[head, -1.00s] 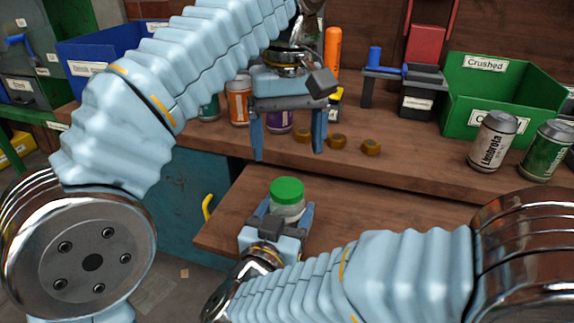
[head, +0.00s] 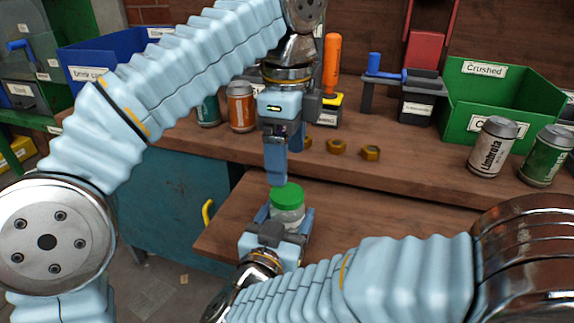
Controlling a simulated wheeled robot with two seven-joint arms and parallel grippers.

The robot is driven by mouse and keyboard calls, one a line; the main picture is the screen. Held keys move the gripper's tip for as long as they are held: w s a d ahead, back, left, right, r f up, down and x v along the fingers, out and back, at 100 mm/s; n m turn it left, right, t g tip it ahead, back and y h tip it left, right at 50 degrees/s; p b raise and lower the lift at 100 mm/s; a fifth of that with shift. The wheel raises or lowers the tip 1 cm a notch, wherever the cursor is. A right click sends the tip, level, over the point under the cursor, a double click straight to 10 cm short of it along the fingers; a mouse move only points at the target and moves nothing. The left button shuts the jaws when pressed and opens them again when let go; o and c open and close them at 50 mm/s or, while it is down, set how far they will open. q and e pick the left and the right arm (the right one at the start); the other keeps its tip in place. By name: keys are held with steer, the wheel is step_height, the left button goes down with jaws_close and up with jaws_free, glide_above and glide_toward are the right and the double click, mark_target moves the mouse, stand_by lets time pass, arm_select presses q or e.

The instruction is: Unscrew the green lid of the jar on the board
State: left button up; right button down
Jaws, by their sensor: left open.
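The jar (head: 287,217) is clear with a green lid (head: 287,195) and stands upright on the wooden board (head: 365,225). My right gripper (head: 285,222) reaches it from the front, with one finger on each side of the glass, closed on it below the lid. My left gripper (head: 277,182) points straight down, just above and slightly behind the lid. It is turned edge-on, so one finger mostly hides the other; it is open with nothing seen in it. The lid sits on the jar.
Behind are several brass nuts (head: 337,146), an orange can (head: 241,107) and an orange-handled tool (head: 332,62). A green crate (head: 503,98) and two cans, one silver (head: 492,147), one green (head: 547,156), stand at right. The board right of the jar is clear.

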mark_target(288, 193)
arm_select(q)
step_height(288, 193, down, 7)
steer(key=shift+r, duration=0.2)
steer(key=c, duration=1.2)
steer(key=n, duration=1.6)
steer(key=shift+r, duration=0.2)
